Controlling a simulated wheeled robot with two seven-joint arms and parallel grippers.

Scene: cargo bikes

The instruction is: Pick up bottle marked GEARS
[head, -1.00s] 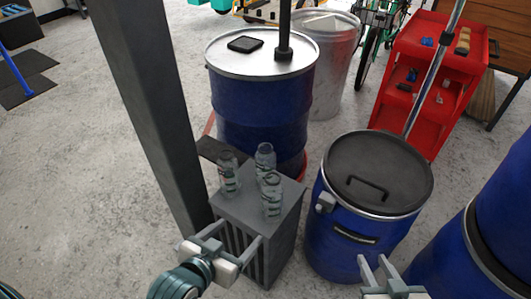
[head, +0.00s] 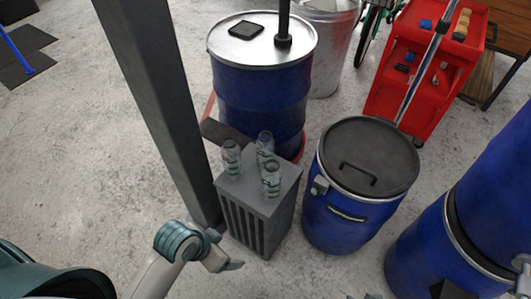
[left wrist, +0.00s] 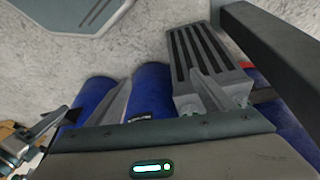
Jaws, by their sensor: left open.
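Three clear bottles with dark label print stand upright, close together, on a grey slatted cabinet (head: 256,205): a left one (head: 231,157), a back one (head: 265,146) and a front one (head: 271,180). The print is too small to read, so I cannot tell which is marked GEARS. My left gripper (head: 228,264) is open and empty, in front of the cabinet and apart from the bottles. In the left wrist view its open fingers (left wrist: 160,72) show near the cabinet (left wrist: 200,60). My right gripper (left wrist: 40,128) shows partly at that view's left edge; its jaw state is unclear.
A dark post (head: 155,110) rises left of the cabinet. A tall blue drum (head: 255,95) stands behind it and a black-lidded blue drum (head: 340,215) to its right. A red cart (head: 425,70) stands further back.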

